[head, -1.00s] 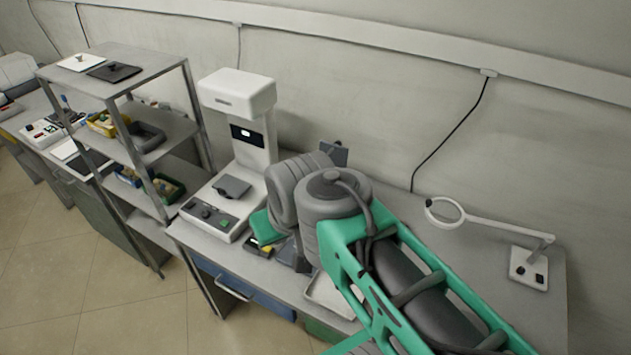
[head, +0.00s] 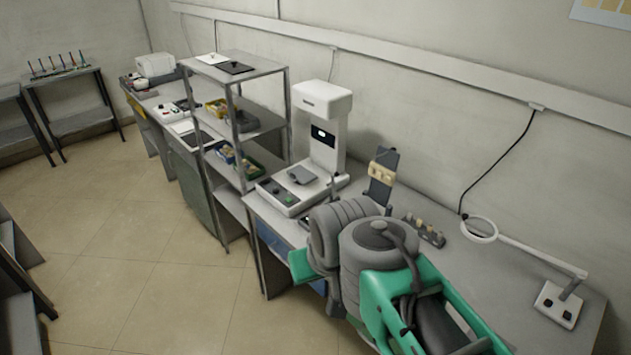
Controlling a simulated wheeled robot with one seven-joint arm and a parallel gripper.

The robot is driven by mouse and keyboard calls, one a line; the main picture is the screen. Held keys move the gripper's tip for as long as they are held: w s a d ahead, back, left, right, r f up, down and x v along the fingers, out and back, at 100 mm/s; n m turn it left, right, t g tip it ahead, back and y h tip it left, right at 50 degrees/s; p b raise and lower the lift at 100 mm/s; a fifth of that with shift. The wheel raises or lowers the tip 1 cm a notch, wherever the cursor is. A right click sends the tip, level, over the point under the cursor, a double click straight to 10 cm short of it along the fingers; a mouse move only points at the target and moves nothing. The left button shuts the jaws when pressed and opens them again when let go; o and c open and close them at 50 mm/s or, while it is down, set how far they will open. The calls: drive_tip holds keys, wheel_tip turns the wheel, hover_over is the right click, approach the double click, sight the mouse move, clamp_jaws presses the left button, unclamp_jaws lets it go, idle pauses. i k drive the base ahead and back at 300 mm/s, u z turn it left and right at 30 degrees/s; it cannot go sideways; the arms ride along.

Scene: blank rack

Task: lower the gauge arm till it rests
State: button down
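No part that I can surely name as the gauge arm shows in the head view. A white bench instrument (head: 322,119) with a tall column, an overhanging head and a small dark display stands on the bench. A grey piece (head: 301,175) lies on its base, beside a front panel with knobs and a green button. A thin upright grey part (head: 333,187) shows just right of that base; I cannot tell what it belongs to. My green and grey arm fills the lower middle and hides part of the bench. My gripper is not visible.
An upright grey holder (head: 382,178) with pale pieces and a low grey rack (head: 424,231) with pale pieces stand behind my arm. A ring magnifier lamp (head: 480,229) is at the right. A metal shelf (head: 237,68) with bins stands left.

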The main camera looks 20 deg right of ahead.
sight(337, 175)
drive_tip(key=u, duration=0.55)
drive_tip(key=i, duration=1)
